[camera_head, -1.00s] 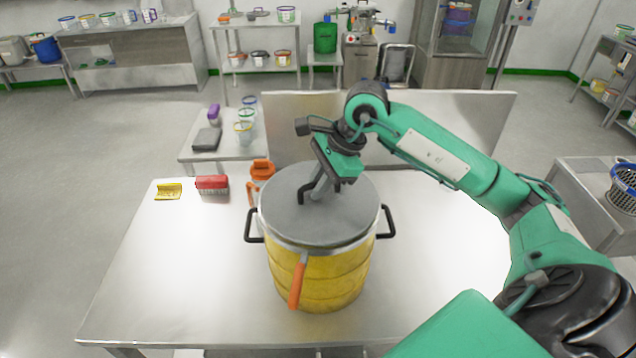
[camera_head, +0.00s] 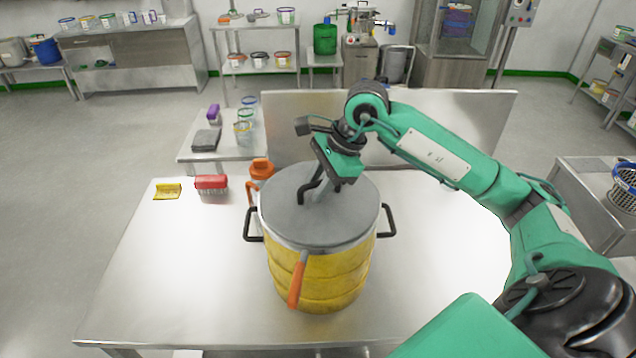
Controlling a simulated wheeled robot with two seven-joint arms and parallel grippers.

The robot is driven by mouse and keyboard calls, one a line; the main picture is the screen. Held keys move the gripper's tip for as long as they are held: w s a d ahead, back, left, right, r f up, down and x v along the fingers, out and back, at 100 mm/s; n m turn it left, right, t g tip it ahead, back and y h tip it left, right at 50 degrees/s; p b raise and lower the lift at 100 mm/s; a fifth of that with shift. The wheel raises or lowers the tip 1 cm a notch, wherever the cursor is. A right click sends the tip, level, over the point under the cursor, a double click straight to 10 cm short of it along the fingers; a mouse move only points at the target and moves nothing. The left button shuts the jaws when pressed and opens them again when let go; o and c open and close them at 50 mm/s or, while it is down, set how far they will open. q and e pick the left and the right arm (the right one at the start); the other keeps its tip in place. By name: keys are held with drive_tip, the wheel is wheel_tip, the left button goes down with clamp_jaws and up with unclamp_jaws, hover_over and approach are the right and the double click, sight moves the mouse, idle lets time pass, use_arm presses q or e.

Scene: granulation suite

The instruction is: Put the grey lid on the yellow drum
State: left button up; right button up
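The yellow drum (camera_head: 340,285) stands upright on the steel table, with a black handle on each side and an orange lever on its front. The round grey lid (camera_head: 345,222) lies flat over the drum's top, and I see no gap at the front. My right gripper (camera_head: 318,190) reaches down to the lid's top by its black handle. Its fingers overlap the handle, so I cannot tell whether they are closed on it. My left gripper is not in view.
Behind the drum's left side stands an orange-lidded container (camera_head: 261,170). A red brush (camera_head: 211,184) and a yellow piece (camera_head: 167,191) lie at the table's back left. A steel panel (camera_head: 440,115) rises along the back. The table's left front is clear.

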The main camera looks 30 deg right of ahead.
drive_tip(key=shift+o, duration=1.1)
drive_tip(key=shift+d+r, duration=0.15)
drive_tip(key=shift+r, duration=0.1)
drive_tip(key=b+v, duration=0.3)
drive_tip(key=v, duration=1)
drive_tip(key=shift+r, duration=0.15)
